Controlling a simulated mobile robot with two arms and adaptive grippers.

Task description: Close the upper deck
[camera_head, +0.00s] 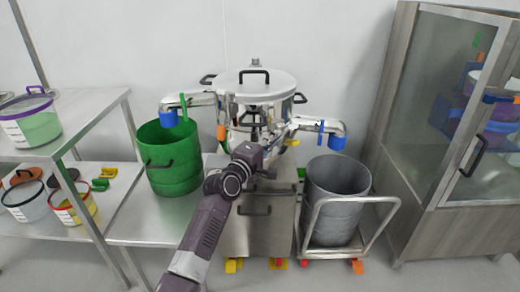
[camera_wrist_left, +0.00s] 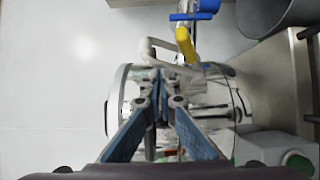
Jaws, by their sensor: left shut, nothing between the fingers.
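The steel sieving machine stands in the middle of the head view. Its round upper deck (camera_head: 285,88) has a lid with a black handle (camera_head: 254,72). Dark parts show below it, and I cannot tell how far the deck stands open. My left gripper (camera_head: 268,163) is in front of the machine, below the deck, with its tips hard to make out. In the left wrist view my blue-padded fingers (camera_wrist_left: 165,85) are shut and empty, pointing at the shiny round body (camera_wrist_left: 218,92). A pale bent bar (camera_wrist_left: 150,45) shows just beyond the tips. My right gripper is not in view.
Two spouts with blue ends, left (camera_head: 169,118) and right (camera_head: 337,142), flank the machine. A green drum (camera_head: 170,178) stands below the left one, a grey bin (camera_head: 338,210) on a trolley below the right. Shelves (camera_head: 85,120) are left, a glass cabinet (camera_head: 400,150) right.

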